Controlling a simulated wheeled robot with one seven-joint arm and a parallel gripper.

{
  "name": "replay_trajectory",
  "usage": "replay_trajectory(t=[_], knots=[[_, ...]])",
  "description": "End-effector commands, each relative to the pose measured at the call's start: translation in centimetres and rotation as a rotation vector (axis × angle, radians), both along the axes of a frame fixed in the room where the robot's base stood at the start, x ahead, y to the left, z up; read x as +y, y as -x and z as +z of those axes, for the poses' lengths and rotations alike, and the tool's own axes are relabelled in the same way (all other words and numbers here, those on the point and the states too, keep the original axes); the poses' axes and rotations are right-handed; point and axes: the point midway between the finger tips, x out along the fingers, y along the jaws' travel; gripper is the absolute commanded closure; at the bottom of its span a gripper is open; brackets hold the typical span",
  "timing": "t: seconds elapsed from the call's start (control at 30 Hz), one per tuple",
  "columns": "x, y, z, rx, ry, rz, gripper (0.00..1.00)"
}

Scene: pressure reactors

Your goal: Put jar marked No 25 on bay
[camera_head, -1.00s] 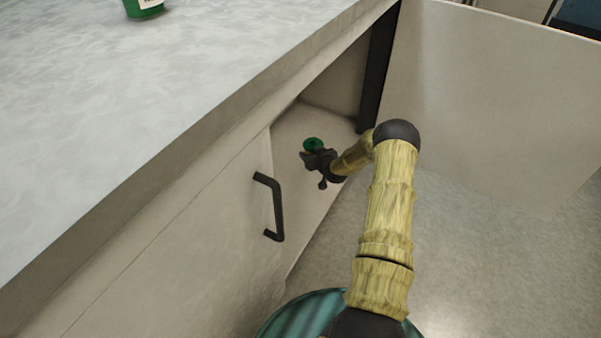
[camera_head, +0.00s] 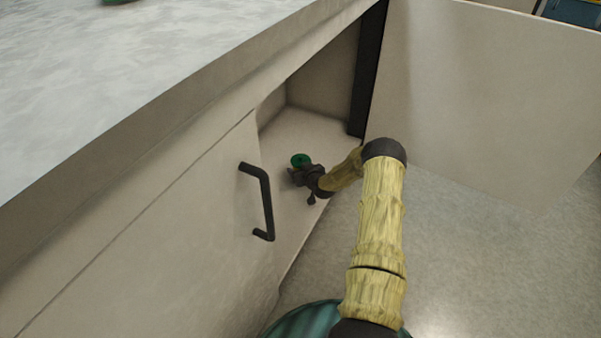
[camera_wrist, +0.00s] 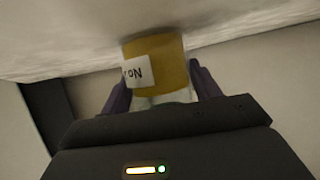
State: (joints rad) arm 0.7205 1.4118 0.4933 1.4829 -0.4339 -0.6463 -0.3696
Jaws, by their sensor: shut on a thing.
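My gripper (camera_head: 297,178) is low in the open cabinet space under the counter, shut on a jar. In the head view only the jar's round green top (camera_head: 300,160) shows beyond the fingers. In the wrist view the jar (camera_wrist: 172,62) stands between the two fingers, with a yellow-amber body and a white label (camera_wrist: 137,71). The label's lettering is only partly visible, and I cannot read a number. The open cabinet bay (camera_head: 312,132) has a pale floor and walls around the jar. I cannot tell whether the jar touches the floor.
The marble-like counter (camera_head: 130,85) overhangs at the left, with a sliver of a green object (camera_head: 118,2) at its top edge. A closed cabinet front with a black handle (camera_head: 264,200) is left of my gripper. A large pale panel (camera_head: 480,110) stands at the right. Grey floor is clear below it.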

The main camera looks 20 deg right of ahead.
Motion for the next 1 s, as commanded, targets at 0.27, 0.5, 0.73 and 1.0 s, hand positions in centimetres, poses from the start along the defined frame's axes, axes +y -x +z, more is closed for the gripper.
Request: replay_trajectory(t=[0.27,0.5,0.73,1.0], knots=[[0.0,0.0,-0.1,-0.002,0.001,0.000,0.70],[0.0,0.0,-0.1,0.000,0.000,0.000,0.16],[0.0,0.0,0.2,0.000,0.000,0.000,0.16],[0.1,2.6,1.9,0.003,-0.001,0.001,0.16]])
